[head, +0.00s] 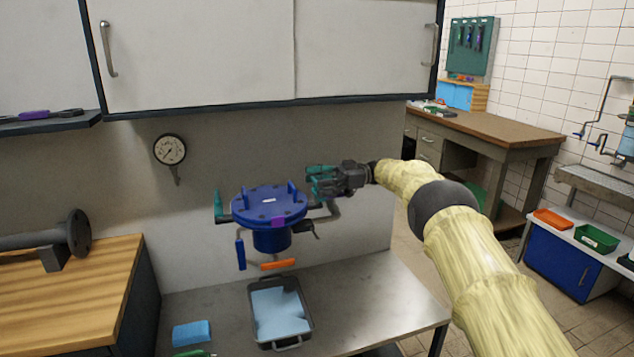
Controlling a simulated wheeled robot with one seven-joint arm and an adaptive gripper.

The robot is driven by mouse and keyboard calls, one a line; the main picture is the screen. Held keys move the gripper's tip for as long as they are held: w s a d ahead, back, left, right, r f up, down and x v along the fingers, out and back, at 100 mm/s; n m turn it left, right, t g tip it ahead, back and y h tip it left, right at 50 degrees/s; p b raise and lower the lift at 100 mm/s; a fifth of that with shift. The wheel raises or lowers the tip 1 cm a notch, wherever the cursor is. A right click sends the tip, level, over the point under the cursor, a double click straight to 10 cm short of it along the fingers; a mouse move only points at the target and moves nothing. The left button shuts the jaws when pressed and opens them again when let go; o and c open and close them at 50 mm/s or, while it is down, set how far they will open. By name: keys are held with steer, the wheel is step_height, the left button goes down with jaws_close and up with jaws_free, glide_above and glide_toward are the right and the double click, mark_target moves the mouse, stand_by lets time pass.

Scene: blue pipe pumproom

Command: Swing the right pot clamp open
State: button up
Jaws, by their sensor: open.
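A blue pot (271,238) with a round bolted lid (268,205) hangs on pipework at the wall, above the metal bench. The left clamp (218,207) shows a teal upright handle at the lid's left edge. The right clamp (316,206) is at the lid's right edge, mostly hidden by my gripper. My gripper (314,180) comes in from the right, open, with its fingers pointing left just above this clamp. Teal parts overlap at the fingers, so I cannot tell finger from clamp handle there, or whether they touch.
Blue (240,250) and orange (277,264) handles hang below the pot. A grey tray (309,313) with a light blue lining and a blue sponge (192,333) lie on the metal bench (380,288). A gauge (170,150) is on the wall; cabinets (200,50) overhang above.

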step_height(320, 180, up, 10)
stand_by(0.6)
